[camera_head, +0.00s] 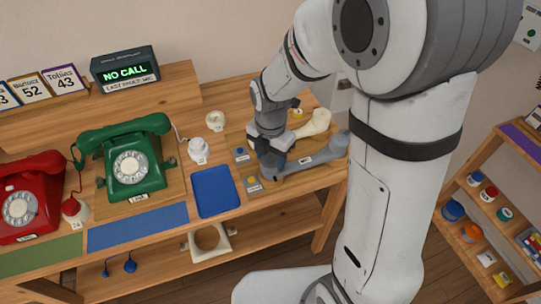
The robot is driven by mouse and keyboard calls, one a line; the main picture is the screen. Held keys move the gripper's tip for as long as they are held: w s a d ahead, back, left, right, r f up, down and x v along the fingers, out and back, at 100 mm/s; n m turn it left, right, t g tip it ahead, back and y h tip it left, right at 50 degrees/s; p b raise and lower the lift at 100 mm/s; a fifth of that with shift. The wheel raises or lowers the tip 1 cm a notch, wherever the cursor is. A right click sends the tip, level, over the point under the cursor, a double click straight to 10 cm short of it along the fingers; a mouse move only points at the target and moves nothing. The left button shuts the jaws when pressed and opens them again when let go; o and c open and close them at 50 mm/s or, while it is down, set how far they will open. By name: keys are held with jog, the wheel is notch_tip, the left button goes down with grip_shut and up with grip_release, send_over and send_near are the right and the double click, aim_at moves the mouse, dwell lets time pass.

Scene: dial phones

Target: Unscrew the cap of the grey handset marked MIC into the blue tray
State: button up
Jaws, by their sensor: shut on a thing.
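The grey handset (310,162) lies on a wooden board at the right end of the bench. A small label sits on its middle, too small to read. My gripper (270,170) points down at the handset's left end and is shut on what looks like the cap there. My fingers hide most of that cap, so I cannot tell whether it is loose. The blue tray (215,207) lies flat on the bench just left of my gripper, and its floor looks empty.
A cream handset (318,122) lies behind the grey one. A white cup-like piece (199,150) stands behind the tray. Green (128,165) and red (20,207) dial phones stand further left.

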aim_at(271, 160)
jog(key=shift+r+p, duration=2.5)
jog(key=shift+r, duration=0.8)
jog(key=shift+f, duration=0.15)
